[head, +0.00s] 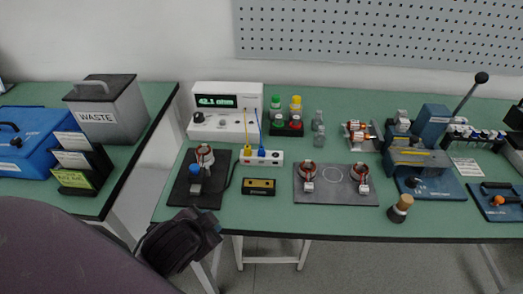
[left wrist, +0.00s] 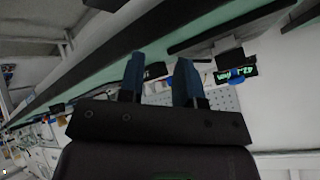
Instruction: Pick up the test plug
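A white block (head: 270,158) lies in front of the meter, with a yellow plug (head: 247,150) and a blue plug (head: 262,152) on it. A yellow lead and a blue lead run from them up to the meter (head: 226,111). I cannot tell for sure which piece is the test plug. My left gripper (left wrist: 159,72) shows two blue fingers standing apart, with nothing held between them. In the head view the dark end of my left arm (head: 180,240) is at the bench's front left edge, below the black stator plate; its fingers cannot be made out there. My right gripper is out of view.
A stator stands on a black plate (head: 184,193) with a blue-topped part. A small black-and-yellow box (head: 259,187) lies in front of the white block. A grey plate (head: 335,197) with two stators and a wooden-topped stamp (head: 401,208) are to the right. A gap separates the left table.

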